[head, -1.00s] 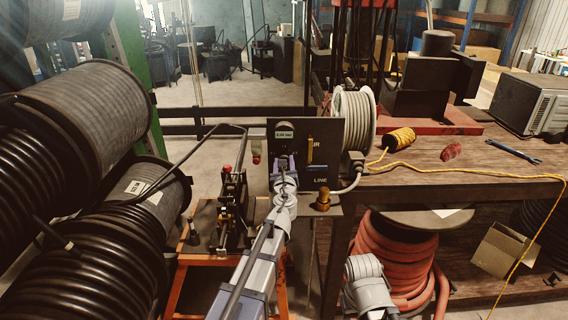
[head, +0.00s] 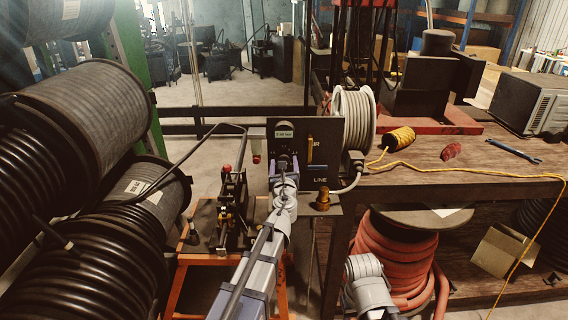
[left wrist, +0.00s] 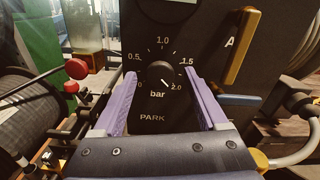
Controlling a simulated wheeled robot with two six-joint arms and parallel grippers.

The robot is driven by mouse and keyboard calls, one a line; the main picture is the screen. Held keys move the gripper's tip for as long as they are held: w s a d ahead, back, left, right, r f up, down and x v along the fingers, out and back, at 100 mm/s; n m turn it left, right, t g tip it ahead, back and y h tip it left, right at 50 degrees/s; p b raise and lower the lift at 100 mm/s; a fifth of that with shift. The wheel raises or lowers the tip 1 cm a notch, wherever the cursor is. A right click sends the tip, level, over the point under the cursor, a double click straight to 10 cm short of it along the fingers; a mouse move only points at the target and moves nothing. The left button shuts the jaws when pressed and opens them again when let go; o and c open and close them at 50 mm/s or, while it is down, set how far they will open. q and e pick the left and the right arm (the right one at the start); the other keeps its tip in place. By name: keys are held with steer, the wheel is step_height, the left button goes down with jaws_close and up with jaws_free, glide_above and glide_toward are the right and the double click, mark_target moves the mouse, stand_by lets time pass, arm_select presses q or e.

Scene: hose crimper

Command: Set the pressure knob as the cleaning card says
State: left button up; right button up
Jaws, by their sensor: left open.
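The pressure knob (left wrist: 157,78) is a round black dial on the dark panel (head: 318,131). Its white pointer line points to the lower right, close to the 2.0 mark. The scale around it runs from 0 to 2.0 bar, with PARK printed below. My left gripper (head: 284,163) is open at the panel. In the left wrist view its purple fingers (left wrist: 159,76) stand on either side of the knob, with a gap on each side. A small display (head: 284,134) sits above the knob; its digits are too blurred to read surely. I cannot make out a cleaning card.
A yellow lever (left wrist: 237,45) is right of the knob. A red-knobbed machine (head: 231,205) stands left of the panel. Black hose reels (head: 85,110) crowd the left. The wooden bench (head: 450,180) at right carries a grey hose reel (head: 354,117) and yellow cord.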

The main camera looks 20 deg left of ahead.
arm_select(q)
steer(key=v, duration=0.7)
steer(key=s+d+f+n+g+y+p, duration=0.1)
steer(key=s+f+n+g+p, duration=0.1)
steer(key=s+f+n+g, duration=0.55)
steer(key=s+d+f+n+g+p, duration=0.1)
steer(key=s+f+n+g+p, duration=0.2)
steer(key=n, duration=0.8)
steer(key=s+d+f+n+g+h, duration=0.2)
steer(key=s+d, duration=0.4)
steer(key=s, duration=0.3)
steer(key=s+d+f+n+g+h, duration=0.2)
steer(key=s+d+n+g, duration=0.3)
steer(key=s, duration=0.4)
steer(key=shift+s+d+f+n+h, duration=0.2)
steer(key=shift+d+f+n+h, duration=0.2)
steer(key=shift+d+f+n, duration=0.4)
